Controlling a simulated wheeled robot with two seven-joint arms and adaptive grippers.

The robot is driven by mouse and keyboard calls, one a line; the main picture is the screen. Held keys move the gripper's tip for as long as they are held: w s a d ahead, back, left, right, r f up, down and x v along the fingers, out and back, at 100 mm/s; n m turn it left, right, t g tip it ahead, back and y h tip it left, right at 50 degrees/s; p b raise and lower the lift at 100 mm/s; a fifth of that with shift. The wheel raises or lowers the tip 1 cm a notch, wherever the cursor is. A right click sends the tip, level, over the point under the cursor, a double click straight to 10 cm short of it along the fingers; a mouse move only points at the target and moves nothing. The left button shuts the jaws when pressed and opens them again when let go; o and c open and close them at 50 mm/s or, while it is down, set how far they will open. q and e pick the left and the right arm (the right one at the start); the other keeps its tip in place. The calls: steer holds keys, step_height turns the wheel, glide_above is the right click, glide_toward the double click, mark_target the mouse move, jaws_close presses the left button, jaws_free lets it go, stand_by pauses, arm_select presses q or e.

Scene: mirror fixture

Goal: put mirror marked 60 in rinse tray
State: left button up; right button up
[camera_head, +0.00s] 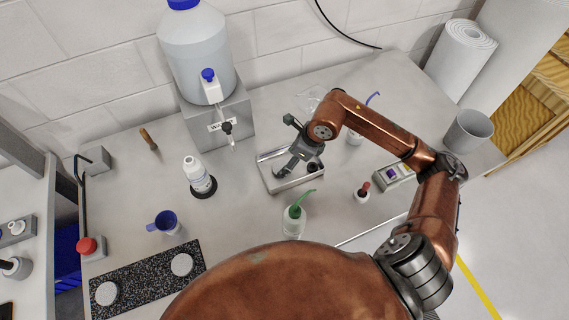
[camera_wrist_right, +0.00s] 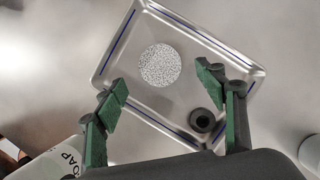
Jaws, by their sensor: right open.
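A shallow metal tray (camera_head: 290,181) stands near the middle of the bench; its rim (camera_wrist_right: 108,55) shows large in the wrist view. A round speckled grey disc (camera_wrist_right: 159,66) lies flat inside it. A black ring-shaped piece (camera_wrist_right: 202,121) sits in one corner of the tray. My right gripper (camera_head: 288,150) is over the tray; in the wrist view its green-padded fingers (camera_wrist_right: 162,80) are wide apart, with nothing held between them. Two pale round discs, one left (camera_head: 106,293) and one right (camera_head: 181,264), rest on a black speckled mat (camera_head: 140,283). No number is readable on any disc. My left gripper is not seen.
A white bottle (camera_head: 200,177) stands left of the tray and a green-tipped squeeze bottle (camera_head: 294,220) in front of it. A large water jug (camera_head: 197,50) on a grey stand is behind. A blue mug (camera_head: 163,223), red-topped dropper bottle (camera_head: 362,192) and grey bin (camera_head: 468,131) are around.

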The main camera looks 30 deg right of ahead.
steer(key=v, duration=0.7)
steer(key=shift+r, duration=0.25)
steer(key=shift+s, duration=0.1)
